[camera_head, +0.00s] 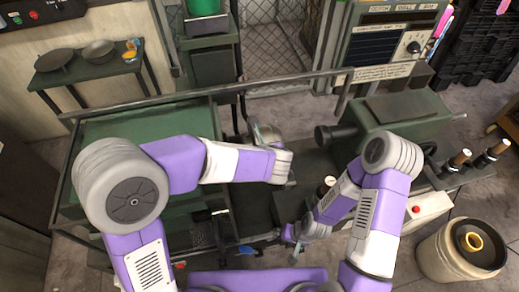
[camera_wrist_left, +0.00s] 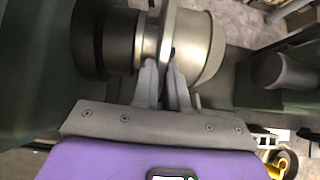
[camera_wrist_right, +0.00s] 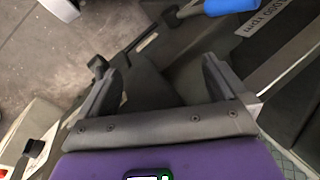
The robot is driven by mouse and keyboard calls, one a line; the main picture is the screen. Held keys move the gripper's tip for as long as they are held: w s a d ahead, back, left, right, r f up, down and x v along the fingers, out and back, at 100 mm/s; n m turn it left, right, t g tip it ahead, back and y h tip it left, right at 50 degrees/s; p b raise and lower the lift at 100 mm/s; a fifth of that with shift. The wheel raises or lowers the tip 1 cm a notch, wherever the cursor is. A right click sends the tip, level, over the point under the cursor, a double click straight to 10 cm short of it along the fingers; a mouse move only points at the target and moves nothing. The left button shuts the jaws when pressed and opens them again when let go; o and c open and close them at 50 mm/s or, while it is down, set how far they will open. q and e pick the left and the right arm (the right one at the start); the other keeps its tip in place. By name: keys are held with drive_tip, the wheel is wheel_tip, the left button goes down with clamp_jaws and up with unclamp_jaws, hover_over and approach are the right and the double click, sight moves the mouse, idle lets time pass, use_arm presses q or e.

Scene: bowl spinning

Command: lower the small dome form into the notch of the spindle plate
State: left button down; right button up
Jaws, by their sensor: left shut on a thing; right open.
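The small dome form (camera_wrist_left: 201,48) is a pale metal dome with a flat rim, in the upper middle of the left wrist view. My left gripper (camera_wrist_left: 162,72) is shut on its rim. In the head view the dome form (camera_head: 267,134) shows beside my left wrist, whose fingers are hidden. Left of the rim is a round metal spindle part (camera_wrist_left: 121,42) with a dark drum (camera_wrist_left: 88,40). It lies close against the rim; I cannot tell whether they touch, and no notch is visible. My right gripper (camera_wrist_right: 160,75) is open and empty, low over the machine's front.
The green headstock (camera_head: 405,110) stands right of the dome form. Wooden-handled tools (camera_head: 460,159) stand farther right. A bin (camera_head: 455,252) is on the floor at lower right. A rail runs behind the green bench (camera_head: 150,118). A blue handle (camera_wrist_right: 232,6) is beyond my right gripper.

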use_arm(q)
drive_tip(key=shift+s+f+b, duration=0.15)
drive_tip(key=shift+f+b, duration=0.2)
drive_tip(key=shift+f, duration=0.25)
drive_tip(key=shift+s+f+b, duration=0.2)
drive_tip(key=shift+f+b, duration=0.5)
drive_tip(key=shift+s+f, duration=0.1)
drive_tip(key=shift+f, duration=0.05)
drive_tip(key=c, duration=1.1)
unclamp_jaws()
